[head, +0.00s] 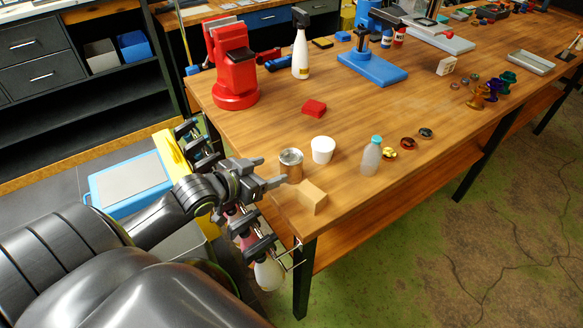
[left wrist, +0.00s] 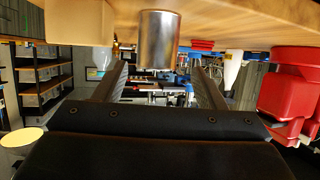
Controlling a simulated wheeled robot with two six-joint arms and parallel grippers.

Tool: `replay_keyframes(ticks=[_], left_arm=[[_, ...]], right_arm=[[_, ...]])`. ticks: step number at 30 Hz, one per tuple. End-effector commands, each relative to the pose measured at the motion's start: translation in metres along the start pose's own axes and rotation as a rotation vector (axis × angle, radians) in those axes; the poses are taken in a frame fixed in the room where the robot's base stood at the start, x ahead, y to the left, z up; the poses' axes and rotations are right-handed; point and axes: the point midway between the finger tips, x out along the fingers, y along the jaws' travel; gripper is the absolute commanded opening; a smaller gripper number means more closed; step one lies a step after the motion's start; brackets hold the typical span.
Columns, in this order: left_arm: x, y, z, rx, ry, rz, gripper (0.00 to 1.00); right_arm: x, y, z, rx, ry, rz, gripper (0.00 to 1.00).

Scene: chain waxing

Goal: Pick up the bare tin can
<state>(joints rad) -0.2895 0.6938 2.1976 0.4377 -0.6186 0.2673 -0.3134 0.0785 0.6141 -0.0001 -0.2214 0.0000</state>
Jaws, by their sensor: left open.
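The bare tin can (head: 291,165), a plain silver cylinder, stands upright near the table's near left corner. In the left wrist view, which appears upside down, the can (left wrist: 158,40) lies centred across the gap between my fingers. My left gripper (head: 270,174) is open and empty, just left of the can at the table edge. Its two fingers also show in the left wrist view (left wrist: 159,70). I cannot tell whether the fingertips reach around the can. My right gripper is not in view.
A tan block (head: 312,198) stands just in front of the can, and a white cup (head: 322,149) just behind and right. A clear bottle with a teal cap (head: 371,157) stands farther right. A red box (head: 314,108) and a red machine (head: 233,68) are behind. The wooden table (head: 270,115) is clear between them.

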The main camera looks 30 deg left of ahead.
Motion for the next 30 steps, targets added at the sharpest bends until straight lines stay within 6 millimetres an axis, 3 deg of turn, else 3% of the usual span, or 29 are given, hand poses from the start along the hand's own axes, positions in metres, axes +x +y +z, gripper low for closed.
replay_keyframes(ticks=[7,16,24,30], left_arm=[[0.041,0.0,-0.001,-0.003,0.002,0.0,0.64],[0.06,0.001,-0.001,-0.002,0.0,0.0,0.64],[0.095,0.004,0.001,-0.002,0.0,0.0,0.64],[0.103,0.004,0.003,0.0,-0.001,0.0,0.64]], right_arm=[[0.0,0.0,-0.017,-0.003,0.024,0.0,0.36],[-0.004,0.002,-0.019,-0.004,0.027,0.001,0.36],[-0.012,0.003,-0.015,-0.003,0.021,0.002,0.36],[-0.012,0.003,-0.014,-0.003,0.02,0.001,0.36]])
